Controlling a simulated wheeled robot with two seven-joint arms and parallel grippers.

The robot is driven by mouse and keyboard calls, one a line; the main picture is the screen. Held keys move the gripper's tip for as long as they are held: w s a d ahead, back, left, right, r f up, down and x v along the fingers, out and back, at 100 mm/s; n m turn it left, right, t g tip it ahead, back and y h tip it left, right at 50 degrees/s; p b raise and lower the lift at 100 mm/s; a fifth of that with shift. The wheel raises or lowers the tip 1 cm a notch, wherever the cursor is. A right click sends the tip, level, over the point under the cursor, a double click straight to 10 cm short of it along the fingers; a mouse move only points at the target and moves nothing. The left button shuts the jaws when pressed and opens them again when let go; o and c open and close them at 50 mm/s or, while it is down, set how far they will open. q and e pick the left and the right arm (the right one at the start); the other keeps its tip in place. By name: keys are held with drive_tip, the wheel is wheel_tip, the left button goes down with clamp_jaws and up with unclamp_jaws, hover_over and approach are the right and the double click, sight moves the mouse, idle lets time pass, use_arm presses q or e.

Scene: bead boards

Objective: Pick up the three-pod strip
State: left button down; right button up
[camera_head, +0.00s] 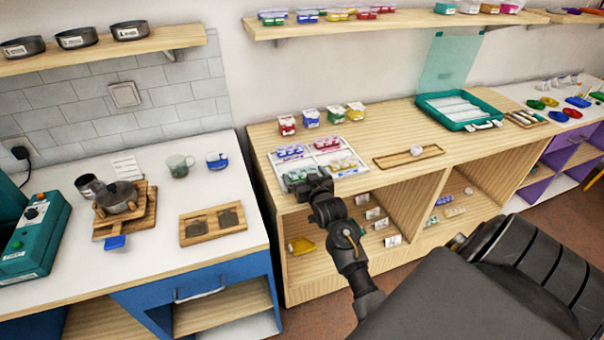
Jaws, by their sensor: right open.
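A white sectioned tray (318,158) on the wooden counter holds small pod strips: a blue-purple group (289,152), a red-purple group (325,146), a yellow-red group (343,164) and a green group (297,174). I cannot tell which one is the three-pod strip; the pods are too small to count. My right gripper (308,181) is open at the tray's front edge, over or just before the green group, and hides part of it. I cannot tell whether it touches anything. My left gripper is not in view.
Several small colored boxes (312,118) stand behind the tray. A wall shelf (400,20) with more pod strips hangs above. Open cubbies lie below the counter.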

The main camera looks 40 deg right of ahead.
sight(306, 174)
drive_tip(key=c, duration=0.7)
drive_tip(key=shift+c, duration=0.3)
drive_tip(key=shift+r, duration=0.5)
wheel_tip(306, 174, up, 3)
drive_tip(key=shift+s+d+f+b, duration=0.1)
drive_tip(key=shift+d+f+b, duration=0.05)
drive_tip(key=shift+b, duration=0.45)
drive_tip(key=s+d+r, duration=0.8)
drive_tip(key=s+r, duration=0.1)
drive_tip(key=s, duration=0.2)
drive_tip(key=shift+r, duration=0.2)
